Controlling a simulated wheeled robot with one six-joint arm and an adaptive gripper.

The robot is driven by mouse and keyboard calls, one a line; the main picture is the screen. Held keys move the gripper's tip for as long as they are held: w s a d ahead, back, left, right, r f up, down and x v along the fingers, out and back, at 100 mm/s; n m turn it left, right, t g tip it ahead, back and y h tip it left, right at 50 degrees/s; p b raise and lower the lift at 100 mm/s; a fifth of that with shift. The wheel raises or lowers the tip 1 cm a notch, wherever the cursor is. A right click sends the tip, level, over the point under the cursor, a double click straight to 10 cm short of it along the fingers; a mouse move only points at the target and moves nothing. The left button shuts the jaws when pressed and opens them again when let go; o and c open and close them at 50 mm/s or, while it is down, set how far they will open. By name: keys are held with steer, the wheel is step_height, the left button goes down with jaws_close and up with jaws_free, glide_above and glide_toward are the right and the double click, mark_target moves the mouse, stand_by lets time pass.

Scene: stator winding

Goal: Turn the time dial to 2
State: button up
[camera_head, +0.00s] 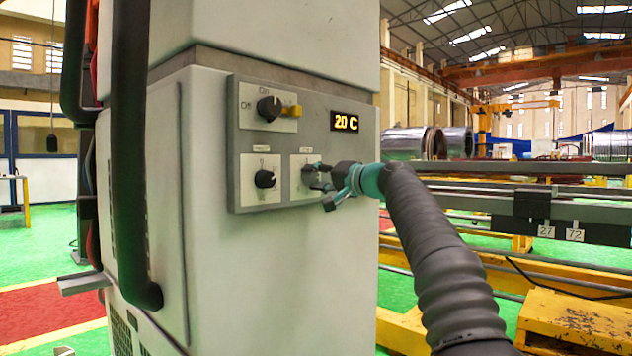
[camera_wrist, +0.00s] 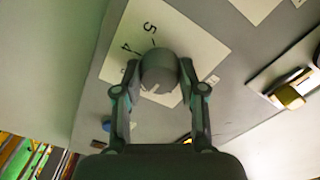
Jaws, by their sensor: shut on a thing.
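A grey control panel (camera_head: 235,160) on the white cabinet carries several dials. My gripper (camera_head: 318,178) is at the lower-right dial plate (camera_head: 298,160) and covers most of it. In the wrist view my gripper (camera_wrist: 160,84) is shut on a round grey dial knob (camera_wrist: 158,66), with one finger on each side. The knob sits on a pale plate (camera_wrist: 190,40) where the marks 5 and 4 show. The other marks are hidden behind the knob and fingers, and I cannot tell which mark the knob points to.
The lower-left dial (camera_head: 265,179) and the upper On/Off dial (camera_head: 268,108) with a yellow part (camera_head: 291,110) are close by. A display (camera_head: 346,120) reads 20 C. Rails (camera_head: 480,203) and yellow frames (camera_head: 575,318) stand at right.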

steer(key=shift+f+n, duration=0.15)
steer(key=shift+n, duration=0.35)
steer(key=o, duration=1.1)
steer(key=shift+a, duration=0.1)
steer(key=shift+o, duration=0.2)
steer(key=shift+v, duration=0.9)
steer(key=v, duration=1)
steer(key=shift+s, duration=0.15)
